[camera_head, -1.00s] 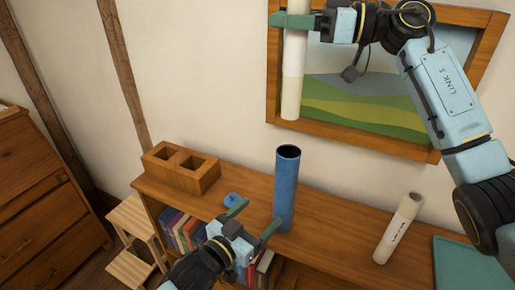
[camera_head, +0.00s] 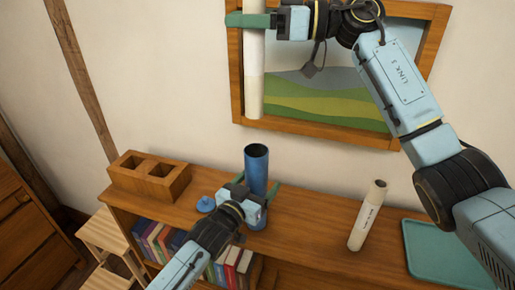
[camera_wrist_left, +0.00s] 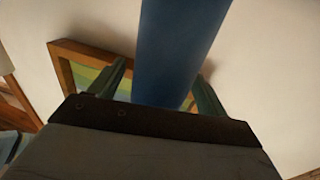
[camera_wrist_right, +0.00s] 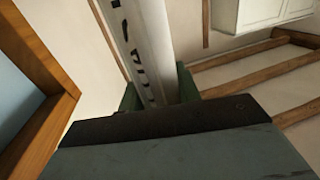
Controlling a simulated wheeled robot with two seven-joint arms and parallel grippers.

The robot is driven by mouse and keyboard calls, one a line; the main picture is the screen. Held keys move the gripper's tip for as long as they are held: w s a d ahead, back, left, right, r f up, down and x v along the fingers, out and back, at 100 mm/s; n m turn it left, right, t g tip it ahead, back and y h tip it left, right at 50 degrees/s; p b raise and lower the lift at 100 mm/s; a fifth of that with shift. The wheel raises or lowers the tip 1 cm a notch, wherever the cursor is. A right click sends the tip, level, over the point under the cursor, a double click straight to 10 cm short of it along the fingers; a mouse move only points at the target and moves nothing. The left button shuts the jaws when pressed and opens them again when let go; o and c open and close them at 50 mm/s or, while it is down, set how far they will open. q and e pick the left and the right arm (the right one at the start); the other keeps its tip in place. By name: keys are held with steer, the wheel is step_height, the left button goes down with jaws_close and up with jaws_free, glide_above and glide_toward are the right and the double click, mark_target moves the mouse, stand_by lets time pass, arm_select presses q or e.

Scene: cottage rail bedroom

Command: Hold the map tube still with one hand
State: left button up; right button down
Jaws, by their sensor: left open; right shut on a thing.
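The blue map tube (camera_head: 257,165) stands upright and open-topped on the wooden shelf top. My left gripper (camera_head: 252,187) is open, with one finger on each side of the tube. In the left wrist view the blue tube (camera_wrist_left: 178,50) rises between the two spread fingers; I cannot tell whether they touch it. My right gripper (camera_head: 247,20) is shut on a white paper roll (camera_head: 254,75), holding it upright in front of the picture frame, high above the shelf. Dark lettering shows on the roll (camera_wrist_right: 145,45) in the right wrist view. A small blue cap (camera_head: 206,204) lies left of the tube.
A second white roll (camera_head: 367,217) stands, seemingly upright, right of the tube. A teal tray (camera_head: 440,252) is at the right end of the shelf. A wooden block with two holes (camera_head: 148,179) sits at the left end. A framed landscape (camera_head: 330,100) hangs behind.

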arm_select(q)
steer(key=shift+w, duration=0.1)
steer(key=c, duration=1.2)
steer(key=shift+o, duration=0.2)
